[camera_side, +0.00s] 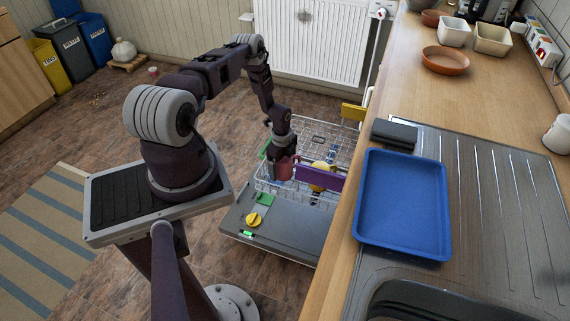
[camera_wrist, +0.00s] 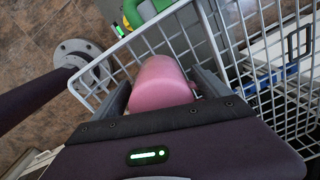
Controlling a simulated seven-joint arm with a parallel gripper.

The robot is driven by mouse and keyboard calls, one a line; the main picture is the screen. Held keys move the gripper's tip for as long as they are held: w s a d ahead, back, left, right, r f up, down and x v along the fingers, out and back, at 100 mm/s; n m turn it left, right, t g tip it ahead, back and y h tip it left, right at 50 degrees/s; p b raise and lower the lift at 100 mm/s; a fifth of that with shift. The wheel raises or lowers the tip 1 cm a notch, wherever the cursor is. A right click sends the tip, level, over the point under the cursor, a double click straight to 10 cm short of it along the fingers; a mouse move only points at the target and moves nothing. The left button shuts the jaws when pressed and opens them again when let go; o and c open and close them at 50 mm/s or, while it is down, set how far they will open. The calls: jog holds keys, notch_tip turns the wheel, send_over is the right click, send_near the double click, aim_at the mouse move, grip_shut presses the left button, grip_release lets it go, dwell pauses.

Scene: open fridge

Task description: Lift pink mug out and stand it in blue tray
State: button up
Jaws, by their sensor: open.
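The pink mug (camera_side: 285,172) is in the white wire rack of the pulled-out basket, below the counter. My gripper (camera_wrist: 163,88) is open, pointing down, with one finger on each side of the mug. I cannot tell whether either finger touches it. In the side view my gripper (camera_side: 283,157) is right at the mug and partly covers it. The blue tray (camera_side: 403,246) lies flat and empty on the counter beside the sink.
The white wire rack (camera_side: 330,135) surrounds the mug, with a purple flat item (camera_side: 319,179) and yellow items close to its right. The wooden counter edge (camera_side: 336,240) stands between rack and tray. A dark grey block (camera_side: 394,133) lies behind the tray.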

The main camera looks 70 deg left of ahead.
jog(key=shift+f, duration=0.25)
jog(key=c, duration=1.7)
notch_tip(320, 180, up, 10)
jog(key=shift+r, duration=0.1)
jog(key=shift+r, duration=0.1)
